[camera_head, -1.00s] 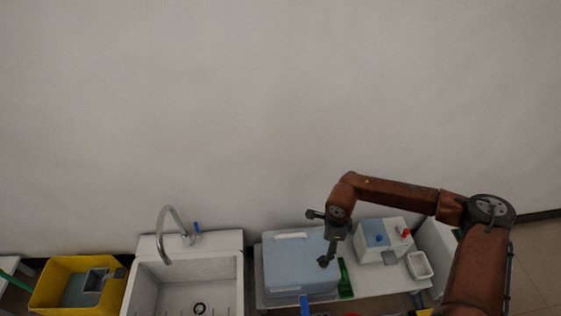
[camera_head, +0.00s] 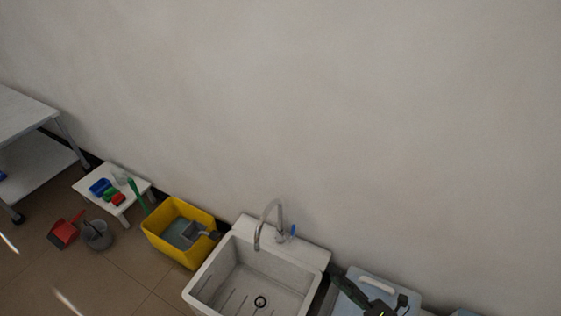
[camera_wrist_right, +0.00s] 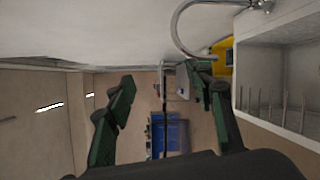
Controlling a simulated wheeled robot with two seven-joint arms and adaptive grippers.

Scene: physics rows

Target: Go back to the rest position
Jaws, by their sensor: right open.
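My right gripper (camera_head: 366,300) shows as a dark shape at the bottom edge of the head view, in front of the light-blue box. In the right wrist view its two dark green fingers (camera_wrist_right: 162,92) are spread apart, with nothing between them. The rest of my right arm is out of the head view. My left gripper is in neither view.
A white sink (camera_head: 215,275) with a curved tap (camera_head: 262,225) is left of the gripper. A light-blue box (camera_head: 385,288) lies behind it. Farther left are a yellow tub (camera_head: 165,245), a low white stool (camera_head: 137,184) and a grey table (camera_head: 18,115).

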